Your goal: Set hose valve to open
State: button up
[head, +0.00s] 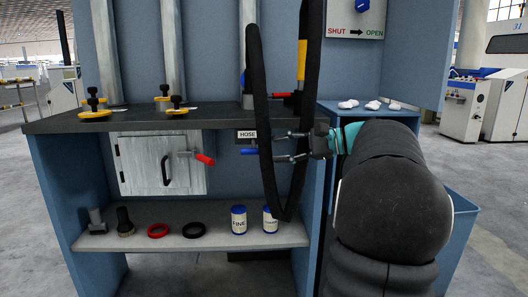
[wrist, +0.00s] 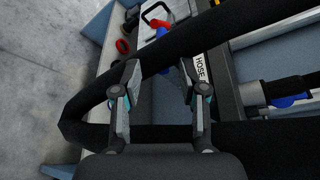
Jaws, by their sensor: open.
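The hose valve's blue handle (head: 249,152) lies roughly level under the HOSE label (head: 246,135); the black hose hides its right end. In the wrist view the label (wrist: 200,68) shows beside my right finger, with a blue part, likely this handle (wrist: 161,34), beyond the fingertips. My gripper (head: 276,146) is open and empty, fingers pointing left, just right of the handle. It also shows in the wrist view (wrist: 158,80). A sign (head: 355,32) reads SHUT, arrow, OPEN, under a blue knob (head: 362,5).
A thick black hose loop (head: 267,175) hangs around my fingers and crosses the wrist view (wrist: 90,105). A red handle (head: 204,158) sits on the grey cabinet door (head: 135,165). Cans and rings stand on the lower shelf (head: 215,243). Yellow-and-black clamps (head: 95,112) stand on the worktop.

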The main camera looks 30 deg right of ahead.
jog(key=shift+v, duration=2.1)
jog(key=shift+w+d, duration=0.1)
notch_tip(320, 180, down, 11)
jog(key=s+d+g+h, duration=0.1)
jog(key=d+g+h, duration=0.1)
jog(key=h, duration=0.2)
jog(key=s+a+f+n+g+h+p, duration=0.1)
jog(key=s+a+f+n+g+h, duration=0.15)
jog(key=s+a+f, duration=0.3)
jog(key=s+a+n+h+p, duration=0.1)
jog(key=s+a+n, duration=0.3)
jog(key=a, duration=0.4)
jog(key=s+a+n+h+p, duration=0.2)
jog(key=s+a+n+p, duration=0.1)
jog(key=a, duration=0.5)
jog(key=s+a+n+g+h+p, duration=0.1)
jog(key=s+a+n, duration=0.5)
jog(key=s+a, duration=0.1)
jog(key=shift+a+r+p, duration=0.3)
jog(key=shift+a+p, duration=0.1)
jog(key=shift+a, duration=0.4)
